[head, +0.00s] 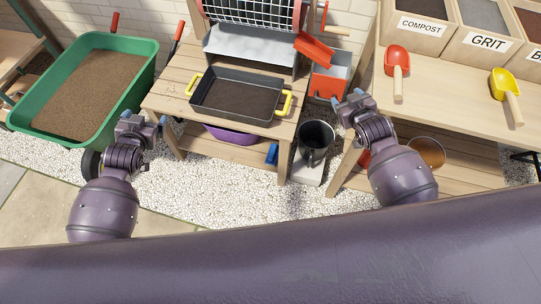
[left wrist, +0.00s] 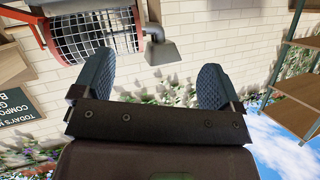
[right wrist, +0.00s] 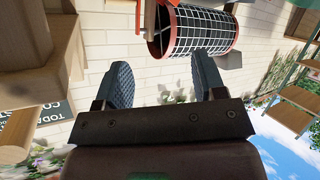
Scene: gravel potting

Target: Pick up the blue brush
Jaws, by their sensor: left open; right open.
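A small blue object (head: 272,153), which looks like the blue brush, is low at the right end of the middle wooden table, below its top. Its full shape is too small to tell. My left gripper (head: 144,118) is left of that table, near the green wheelbarrow, well apart from the blue object. My right gripper (head: 347,99) is to the right of the blue object and higher in the picture. Both grippers are open and empty in the left wrist view (left wrist: 153,78) and the right wrist view (right wrist: 164,76). The brush shows in neither wrist view.
A black tray (head: 235,97) with yellow handles stands on the middle table (head: 168,101), under a mesh drum sieve (head: 250,12). A purple tub (head: 230,134) sits below. A dark bucket (head: 315,139) stands between the tables. The green wheelbarrow (head: 147,60) is left; scoops lie right.

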